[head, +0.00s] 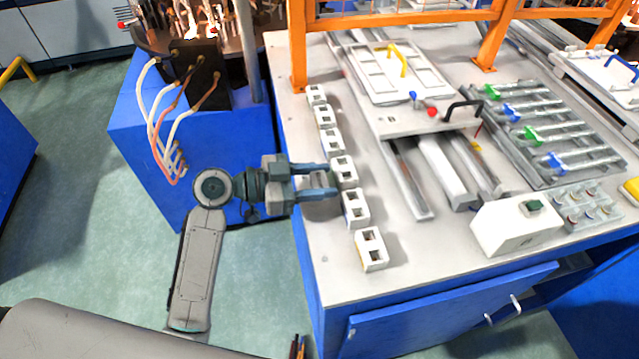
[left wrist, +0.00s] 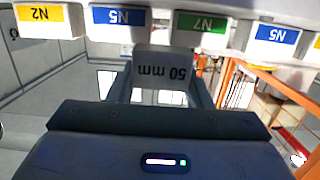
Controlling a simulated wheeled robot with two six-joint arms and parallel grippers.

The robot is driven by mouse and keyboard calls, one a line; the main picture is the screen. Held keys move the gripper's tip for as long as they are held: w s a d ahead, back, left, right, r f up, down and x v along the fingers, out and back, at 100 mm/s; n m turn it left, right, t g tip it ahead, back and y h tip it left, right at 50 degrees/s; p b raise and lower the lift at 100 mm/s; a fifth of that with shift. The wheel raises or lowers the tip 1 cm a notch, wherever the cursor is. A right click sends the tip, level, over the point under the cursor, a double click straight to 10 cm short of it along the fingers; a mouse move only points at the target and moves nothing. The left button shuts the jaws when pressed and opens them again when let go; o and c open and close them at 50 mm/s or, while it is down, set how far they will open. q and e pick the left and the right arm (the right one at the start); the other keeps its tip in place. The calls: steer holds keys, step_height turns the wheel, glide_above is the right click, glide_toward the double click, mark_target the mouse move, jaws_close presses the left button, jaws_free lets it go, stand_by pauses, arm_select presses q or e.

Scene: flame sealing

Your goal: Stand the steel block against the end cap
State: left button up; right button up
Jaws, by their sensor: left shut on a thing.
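My left gripper (head: 332,181) reaches in from the left over the near table edge, its fingers at a row of white blocks. It is shut on a grey block marked "50 mm" (left wrist: 162,72), which sits between the fingers in the left wrist view; its print looks upside down. In the head view I cannot make this block out clearly. White housings with coloured labels N2, N5 (left wrist: 118,18), N7 (left wrist: 201,22) and N5 stand just beyond it; I cannot tell whether they touch it. I cannot pick out which piece is the end cap. My right gripper is not in view.
The row of white blocks with square holes (head: 371,250) runs along the left side of the table (head: 400,275). Rails (head: 412,185), a white panel (head: 390,75) and a white box (head: 510,228) lie further right. An orange frame (head: 297,50) stands at the back.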

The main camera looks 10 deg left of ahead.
arm_select(q)
steer(key=f, duration=0.2)
steer(key=shift+w+f+p, duration=0.25)
steer(key=shift+f+p, duration=0.05)
steer(key=shift+p, duration=0.05)
steer(key=shift+s+f, duration=0.1)
steer(key=shift+f, duration=0.15)
steer(key=shift+s, duration=0.1)
steer(key=shift+f, duration=0.15)
steer(key=o, duration=1.3)
